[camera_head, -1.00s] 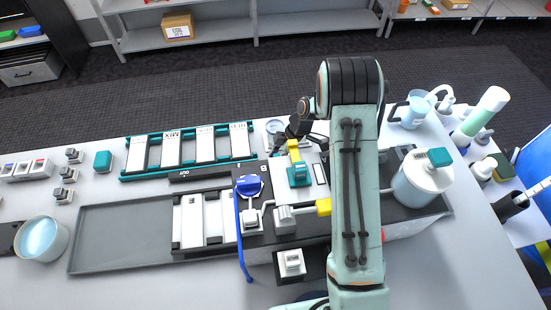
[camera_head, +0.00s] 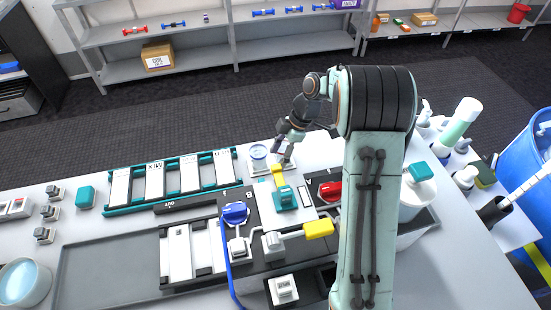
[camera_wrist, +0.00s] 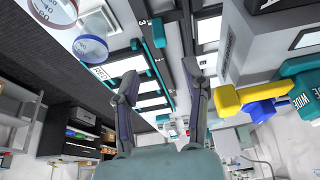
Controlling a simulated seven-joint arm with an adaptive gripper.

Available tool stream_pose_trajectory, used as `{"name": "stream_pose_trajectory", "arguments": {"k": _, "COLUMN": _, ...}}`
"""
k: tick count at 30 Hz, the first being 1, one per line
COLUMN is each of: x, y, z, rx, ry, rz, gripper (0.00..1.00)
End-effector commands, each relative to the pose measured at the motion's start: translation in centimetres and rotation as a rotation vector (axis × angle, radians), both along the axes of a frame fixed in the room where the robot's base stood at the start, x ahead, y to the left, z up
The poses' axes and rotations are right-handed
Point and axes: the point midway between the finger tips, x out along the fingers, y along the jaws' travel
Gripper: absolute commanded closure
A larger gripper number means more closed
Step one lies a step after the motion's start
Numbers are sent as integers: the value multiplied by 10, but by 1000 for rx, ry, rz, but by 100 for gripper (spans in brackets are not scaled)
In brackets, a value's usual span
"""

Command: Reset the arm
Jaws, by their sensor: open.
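My arm rises through the right half of the head view, and its elbow bends over toward the back of the table. My gripper (camera_head: 284,152) hangs above the table's back part, near a small scale with a round dish (camera_head: 259,153) and the yellow-and-teal handle (camera_head: 281,188). In the wrist view my gripper (camera_wrist: 162,84) has its two fingers spread apart with nothing between them. The fingertips look small and partly hidden in the head view.
The black panel carries a blue valve (camera_head: 235,213), a red valve (camera_head: 330,190) and a yellow handle (camera_head: 318,228). A teal-edged rack (camera_head: 171,180) and a grey tray (camera_head: 105,262) lie left. A white canister with a teal cap (camera_head: 419,171) stands right, partly behind my arm.

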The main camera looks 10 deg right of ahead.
Motion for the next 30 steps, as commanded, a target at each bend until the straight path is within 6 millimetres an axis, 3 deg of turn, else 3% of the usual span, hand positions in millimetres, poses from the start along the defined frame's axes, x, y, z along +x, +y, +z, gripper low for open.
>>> {"name": "stream_pose_trajectory", "arguments": {"k": 12, "x": 1, "y": 3, "z": 2, "rx": -1, "ry": -6, "rz": 8, "gripper": 54}}
{"name": "stream_pose_trajectory", "arguments": {"k": 14, "x": 4, "y": 7, "z": 13, "rx": -7, "ry": -33, "rz": 18, "gripper": 54}}
{"name": "stream_pose_trajectory", "arguments": {"k": 18, "x": 5, "y": 28, "z": 77, "rx": -29, "ry": -172, "rz": 64, "gripper": 54}}
{"name": "stream_pose_trajectory", "arguments": {"k": 20, "x": -9, "y": 41, "z": 109, "rx": -42, "ry": -229, "rz": 77, "gripper": 54}}
{"name": "stream_pose_trajectory", "arguments": {"k": 21, "x": -23, "y": 49, "z": 127, "rx": -54, "ry": -253, "rz": 73, "gripper": 54}}
{"name": "stream_pose_trajectory", "arguments": {"k": 24, "x": -68, "y": 62, "z": 156, "rx": -81, "ry": -257, "rz": -17, "gripper": 54}}
{"name": "stream_pose_trajectory", "arguments": {"k": 27, "x": -116, "y": 68, "z": 167, "rx": -102, "ry": -212, "rz": -181, "gripper": 54}}
{"name": "stream_pose_trajectory", "arguments": {"k": 30, "x": -163, "y": 67, "z": 162, "rx": -124, "ry": -135, "rz": -387, "gripper": 54}}
